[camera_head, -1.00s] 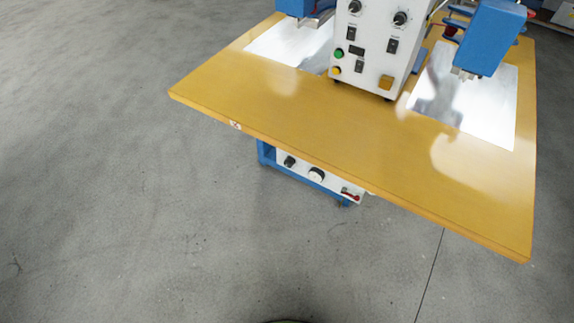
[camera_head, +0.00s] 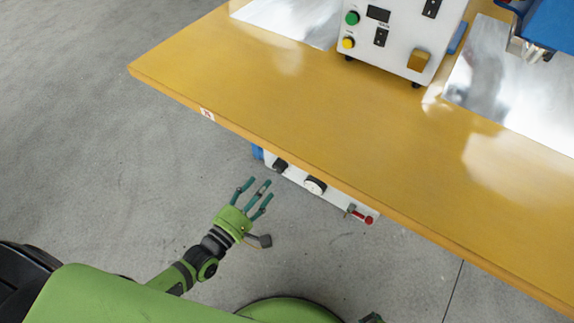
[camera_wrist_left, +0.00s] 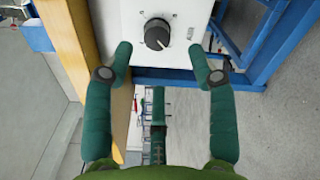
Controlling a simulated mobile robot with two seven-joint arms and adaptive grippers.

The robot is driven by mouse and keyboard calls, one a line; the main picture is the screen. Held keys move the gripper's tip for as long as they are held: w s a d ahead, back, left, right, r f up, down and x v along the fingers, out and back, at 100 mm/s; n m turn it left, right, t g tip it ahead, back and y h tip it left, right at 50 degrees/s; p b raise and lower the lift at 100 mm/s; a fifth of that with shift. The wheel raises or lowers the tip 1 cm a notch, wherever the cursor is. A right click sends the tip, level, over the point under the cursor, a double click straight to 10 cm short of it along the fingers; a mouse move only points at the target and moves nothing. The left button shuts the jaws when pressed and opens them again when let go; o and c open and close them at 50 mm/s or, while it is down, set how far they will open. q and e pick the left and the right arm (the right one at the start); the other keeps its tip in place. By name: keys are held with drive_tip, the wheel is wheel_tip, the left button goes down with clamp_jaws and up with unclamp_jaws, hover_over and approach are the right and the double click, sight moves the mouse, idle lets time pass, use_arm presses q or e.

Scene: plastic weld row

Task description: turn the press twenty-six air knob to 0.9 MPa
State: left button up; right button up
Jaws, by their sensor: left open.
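The press's lower panel (camera_head: 322,192) hangs under the front edge of the yellow table. It carries a black knob (camera_head: 280,166) at its left end and a round white-faced dial (camera_head: 315,185) beside it. The left wrist view shows a black knob (camera_wrist_left: 157,33) with a pale pointer line on a white panel, with small marks around it; I cannot read a pressure there. My left gripper (camera_head: 257,195) is open and empty, its teal fingers pointing at the panel's left end, apart from it. In the wrist view the knob lies beyond and between the fingertips (camera_wrist_left: 160,58).
The yellow tabletop (camera_head: 260,105) overhangs the panel. A small label (camera_head: 207,114) on its edge is too small to read. A red-handled lever (camera_head: 364,217) sits at the panel's right end. A white control box (camera_head: 395,40) stands on top. Floor in front is clear.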

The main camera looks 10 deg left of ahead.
sight(277, 169)
use_arm(q)
drive_tip(key=shift+x, duration=3.35)
drive_tip(key=shift+r, duration=0.1)
drive_tip(key=c, duration=1.1)
